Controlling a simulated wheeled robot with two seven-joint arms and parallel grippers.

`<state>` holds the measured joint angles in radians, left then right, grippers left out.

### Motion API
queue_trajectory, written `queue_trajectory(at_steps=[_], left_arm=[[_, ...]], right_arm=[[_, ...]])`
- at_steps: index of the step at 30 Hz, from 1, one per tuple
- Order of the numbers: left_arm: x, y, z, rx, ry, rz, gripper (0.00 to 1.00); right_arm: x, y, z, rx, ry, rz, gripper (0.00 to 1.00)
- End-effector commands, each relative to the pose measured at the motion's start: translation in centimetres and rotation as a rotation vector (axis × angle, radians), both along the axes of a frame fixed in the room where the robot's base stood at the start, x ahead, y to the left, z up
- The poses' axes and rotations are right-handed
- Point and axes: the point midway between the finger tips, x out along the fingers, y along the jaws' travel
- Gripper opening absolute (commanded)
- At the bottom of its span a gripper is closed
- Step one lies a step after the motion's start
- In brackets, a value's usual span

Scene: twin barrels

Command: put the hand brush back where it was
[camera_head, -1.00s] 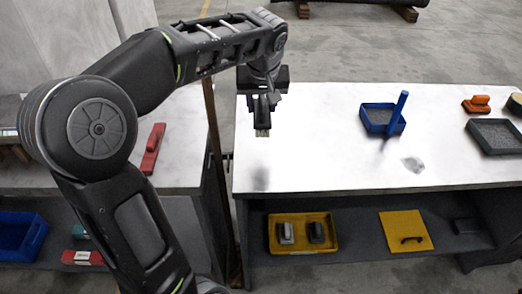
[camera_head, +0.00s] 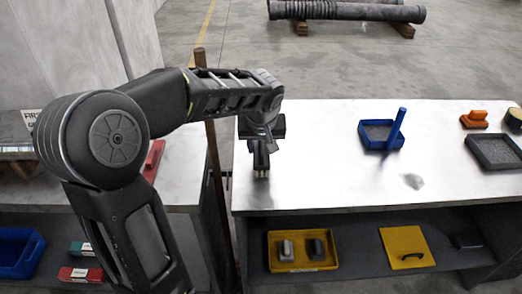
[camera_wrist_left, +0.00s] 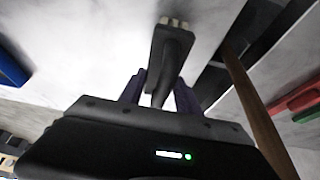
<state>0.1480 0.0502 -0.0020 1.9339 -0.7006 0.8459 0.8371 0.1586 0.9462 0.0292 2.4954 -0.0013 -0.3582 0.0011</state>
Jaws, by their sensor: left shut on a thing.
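The hand brush (camera_head: 261,157) is dark with pale bristles at its lower end. My left gripper (camera_head: 262,141) is shut on its handle and holds it upright, bristles down, over the left end of the right-hand table (camera_head: 320,165). In the left wrist view the brush (camera_wrist_left: 172,48) stands out from between the fingers (camera_wrist_left: 160,92), its pale bristle tips farthest from them. A dark smudge or reflection lies on the table just below the bristles. I cannot tell whether they touch the top. My right gripper is not in view.
A blue tray (camera_head: 364,142) with an upright blue handle in it, an orange block-like tool (camera_head: 474,119) and a dark tray (camera_head: 474,148) stand to the right. A wooden pole (camera_head: 212,170) rises in the gap left of the table. The table between brush and blue tray is clear.

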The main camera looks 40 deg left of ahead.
Motion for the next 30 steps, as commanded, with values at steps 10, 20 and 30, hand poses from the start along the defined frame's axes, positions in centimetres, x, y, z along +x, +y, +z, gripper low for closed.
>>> queue_trajectory(at_steps=[10, 20, 30], left_arm=[[0.0, 0.0, -1.9, 0.0, 0.0, 0.0, 0.02], [0.0, 0.0, -2.2, 0.0, 0.001, 0.0, 0.48], [0.0, 0.0, -2.2, 0.0, 0.001, 0.0, 0.61]], right_arm=[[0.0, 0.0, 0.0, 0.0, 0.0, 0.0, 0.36], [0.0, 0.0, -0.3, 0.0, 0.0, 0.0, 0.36], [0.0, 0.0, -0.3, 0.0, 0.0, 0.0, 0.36]])
